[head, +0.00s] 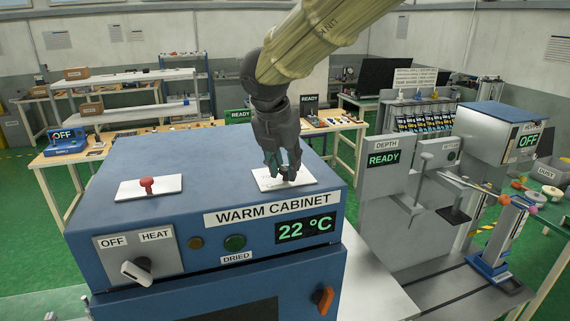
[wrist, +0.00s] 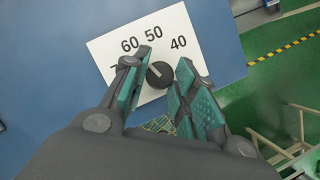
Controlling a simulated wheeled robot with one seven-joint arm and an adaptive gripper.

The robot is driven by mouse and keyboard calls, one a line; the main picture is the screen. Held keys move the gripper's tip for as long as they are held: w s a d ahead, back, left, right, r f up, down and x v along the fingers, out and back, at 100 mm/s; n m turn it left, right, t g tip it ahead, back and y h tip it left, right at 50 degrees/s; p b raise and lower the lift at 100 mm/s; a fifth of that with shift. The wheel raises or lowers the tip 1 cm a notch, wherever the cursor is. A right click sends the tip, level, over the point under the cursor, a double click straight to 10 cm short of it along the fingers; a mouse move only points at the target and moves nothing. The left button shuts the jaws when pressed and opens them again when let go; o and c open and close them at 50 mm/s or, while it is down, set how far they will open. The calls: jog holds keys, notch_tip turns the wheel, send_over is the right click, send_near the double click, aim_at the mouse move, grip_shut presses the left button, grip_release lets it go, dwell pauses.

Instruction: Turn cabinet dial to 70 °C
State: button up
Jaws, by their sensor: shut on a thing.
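The blue warm cabinet (head: 190,160) has a display (head: 305,229) reading 22 °C. On its top, at the right, lies a white dial plate (head: 269,185); in the wrist view the plate (wrist: 110,50) shows 60, 50, 40 and a partly hidden 7. The round black dial (wrist: 159,75) sits between the fingers. A small light mark shows on it, too small to read exactly. My gripper (head: 284,174) points down over the plate, shut on the dial; in the wrist view its fingers (wrist: 158,84) flank the dial. The head view hides the dial behind the fingers.
A red knob (head: 146,185) stands on another white plate at the cabinet top's left. A grey DEPTH station (head: 390,200) stands to the right.

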jog(key=shift+n, duration=0.3)
jog(key=n+y, duration=0.1)
jog(key=n, duration=0.2)
jog(key=shift+d, duration=0.15)
jog(key=shift+d+r+n+y+p, duration=0.1)
jog(key=shift+n+y+p, duration=1)
jog(key=shift+n, duration=0.9)
jog(key=o, duration=1)
jog(key=v, duration=1.2)
